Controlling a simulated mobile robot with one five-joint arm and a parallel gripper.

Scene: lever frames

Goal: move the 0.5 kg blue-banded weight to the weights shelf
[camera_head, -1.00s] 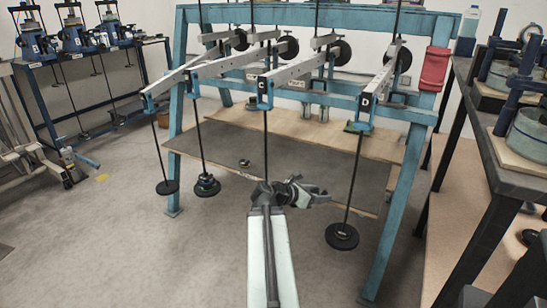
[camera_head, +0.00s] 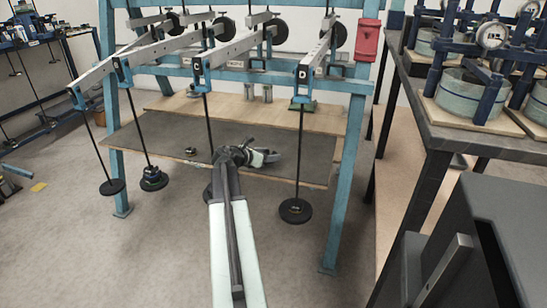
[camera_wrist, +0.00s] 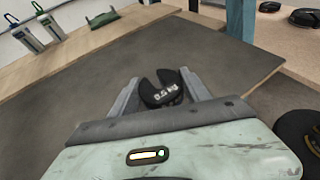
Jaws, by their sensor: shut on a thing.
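My gripper (camera_head: 268,156) is in front of the frame's grey board in the head view. In the wrist view, a black slotted weight (camera_wrist: 161,90) sits between the fingers, its white "0.5 KG" marking upside down. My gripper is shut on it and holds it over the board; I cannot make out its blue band. The lower shelf (camera_head: 398,212) under the right bench, pale wood, holds a dark weight (camera_head: 458,162). In the wrist view black weights (camera_wrist: 304,17) lie on a pale surface at the top right.
The blue lever frame (camera_head: 350,130) stands ahead with several hangers; one black hanger disc (camera_head: 295,211) hangs just right of my gripper. The bench (camera_head: 440,130) with test devices is at the right. A dark grey cabinet (camera_head: 515,235) fills the lower right.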

